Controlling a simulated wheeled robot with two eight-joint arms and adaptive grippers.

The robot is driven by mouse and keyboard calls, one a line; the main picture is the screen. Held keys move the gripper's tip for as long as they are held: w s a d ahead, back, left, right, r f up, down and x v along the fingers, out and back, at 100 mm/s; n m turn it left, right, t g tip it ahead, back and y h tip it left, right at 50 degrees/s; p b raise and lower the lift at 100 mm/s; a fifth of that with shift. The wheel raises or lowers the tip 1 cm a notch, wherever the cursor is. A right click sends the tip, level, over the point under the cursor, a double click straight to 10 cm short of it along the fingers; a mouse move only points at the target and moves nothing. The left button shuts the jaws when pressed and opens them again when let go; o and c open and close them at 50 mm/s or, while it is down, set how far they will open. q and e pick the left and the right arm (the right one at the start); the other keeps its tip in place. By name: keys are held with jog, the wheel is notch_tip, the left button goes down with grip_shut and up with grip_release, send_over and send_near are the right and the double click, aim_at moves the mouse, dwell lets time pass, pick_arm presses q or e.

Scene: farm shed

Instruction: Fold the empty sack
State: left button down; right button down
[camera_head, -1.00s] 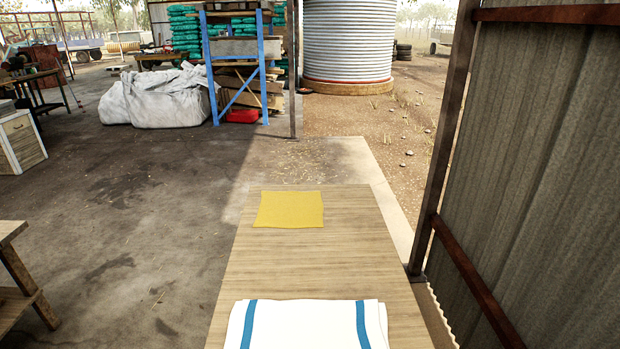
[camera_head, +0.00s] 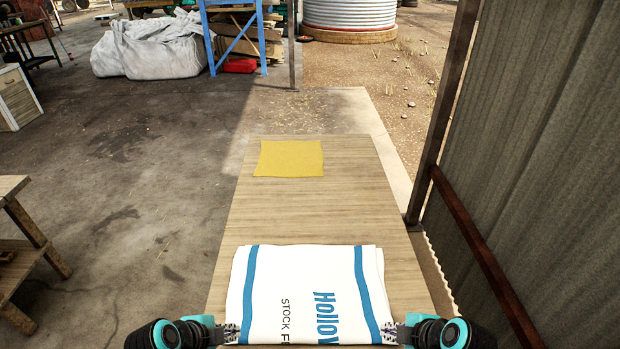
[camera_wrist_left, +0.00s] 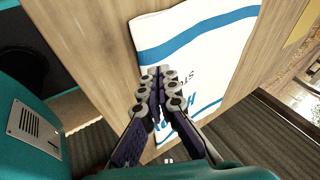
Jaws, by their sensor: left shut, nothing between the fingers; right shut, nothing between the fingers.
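The white sack (camera_head: 300,275) with blue stripes and blue and black lettering lies flat on the near part of the wooden table (camera_head: 290,210). Its right edge shows a slightly offset second layer. Its near end is cut off by the bottom of the head view. My left gripper (camera_head: 232,333) is at the sack's lower left edge, shut and empty. In the left wrist view, the left gripper's fingers (camera_wrist_left: 158,80) are together in front of the sack (camera_wrist_left: 195,50). My right gripper (camera_head: 388,332) is at the sack's lower right edge, shut and empty. I cannot tell whether either touches the sack.
A yellow cloth (camera_head: 289,158) lies flat at the table's far end. The table between cloth and sack is clear. A corrugated wall (camera_head: 540,160) stands close on the right. A wooden bench (camera_head: 25,250) stands on the left, with open floor between.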

pick_arm(q)
jog(key=shift+a, duration=0.45)
pick_arm(e)
jog(key=shift+d, duration=0.45)
pick_arm(q)
jog(key=shift+f+b, duration=0.35)
pick_arm(e)
jog(key=shift+f, duration=0.35)
pick_arm(q)
jog(key=shift+r, duration=0.1)
pick_arm(e)
jog(key=shift+r, duration=0.1)
pick_arm(q)
jog(key=shift+f+p, duration=0.35)
pick_arm(e)
jog(key=shift+r, duration=0.3)
jog(key=shift+f, duration=0.2)
jog(key=shift+f, duration=0.25)
